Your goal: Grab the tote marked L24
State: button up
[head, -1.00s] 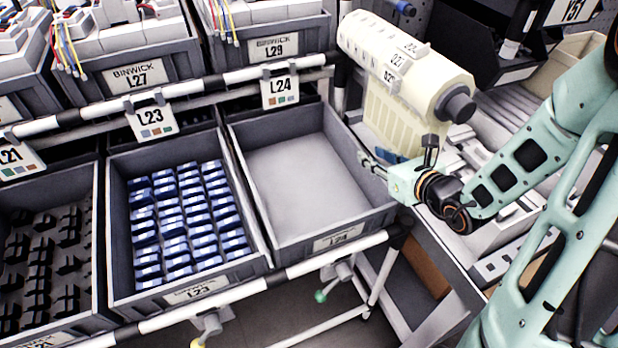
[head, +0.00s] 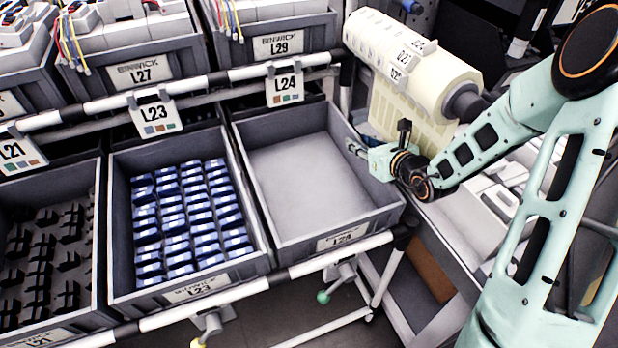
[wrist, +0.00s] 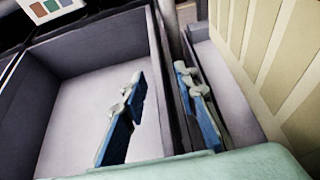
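The tote marked L24 (head: 342,238) is a grey, open-topped bin that looks empty, with a pale floor. It sits on the rack below the hanging L24 card (head: 285,88). My gripper (head: 356,150) is at the tote's right wall, toward its far half. In the wrist view my gripper (wrist: 158,78) is open, with its two blue-padded fingers apart. One finger is on the inner side of the tote's right wall (wrist: 168,85), the other on the outer side. Whether either finger touches the wall I cannot tell.
The L23 tote (head: 264,262) with blue parts stands close on the left. A cream roll (head: 415,65) with hanging sheet is just right of my gripper. The L29 bin (head: 278,45) is behind on the upper shelf. A white rail (head: 310,265) runs along the front.

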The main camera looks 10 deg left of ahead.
jog(key=shift+c, duration=0.5)
grip_shut()
jog(key=shift+r, duration=0.15)
